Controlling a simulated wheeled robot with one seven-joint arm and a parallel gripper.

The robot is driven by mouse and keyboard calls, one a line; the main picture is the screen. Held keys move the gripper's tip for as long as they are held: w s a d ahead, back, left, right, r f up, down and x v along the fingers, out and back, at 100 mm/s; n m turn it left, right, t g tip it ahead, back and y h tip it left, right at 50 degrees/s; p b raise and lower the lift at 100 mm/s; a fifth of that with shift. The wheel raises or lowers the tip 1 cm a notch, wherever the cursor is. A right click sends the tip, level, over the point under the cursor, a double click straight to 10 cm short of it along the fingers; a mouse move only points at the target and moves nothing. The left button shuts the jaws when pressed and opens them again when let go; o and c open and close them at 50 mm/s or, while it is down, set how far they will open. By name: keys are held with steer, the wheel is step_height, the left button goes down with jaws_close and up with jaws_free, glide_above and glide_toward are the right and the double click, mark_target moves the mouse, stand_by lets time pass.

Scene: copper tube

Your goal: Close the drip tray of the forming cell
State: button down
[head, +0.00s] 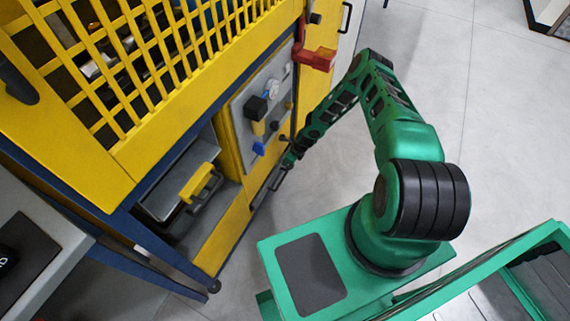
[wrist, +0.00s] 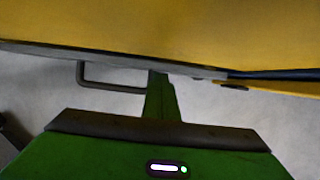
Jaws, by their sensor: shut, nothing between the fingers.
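The forming cell (head: 150,165) is a yellow and blue machine on the left of the head view. Low on its front, a yellow panel with a dark bar handle (head: 277,180) seems to be the drip tray; how far it stands out is unclear. The wrist view shows a dark bar handle (wrist: 112,88) below a grey edge and a yellow face (wrist: 150,35). My gripper (head: 288,163) is low at the cell front, close to this handle. In the wrist view my gripper (wrist: 161,92) is shut and empty, beside the handle's right end; contact cannot be told.
A grey bin with a yellow grip (head: 198,183) sits in an open bay left of the tray. A control panel (head: 265,105) with knobs and a red part (head: 318,58) are above my gripper. Grey floor (head: 480,130) is clear on the right.

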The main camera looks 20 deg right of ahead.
steer(key=shift+w+a+r, duration=0.3)
steer(key=shift+w+a, duration=0.15)
steer(key=shift+w, duration=0.1)
steer(key=s+d+r, duration=0.6)
steer(key=s+r, duration=0.1)
steer(key=r, duration=0.1)
steer(key=shift+r, duration=0.3)
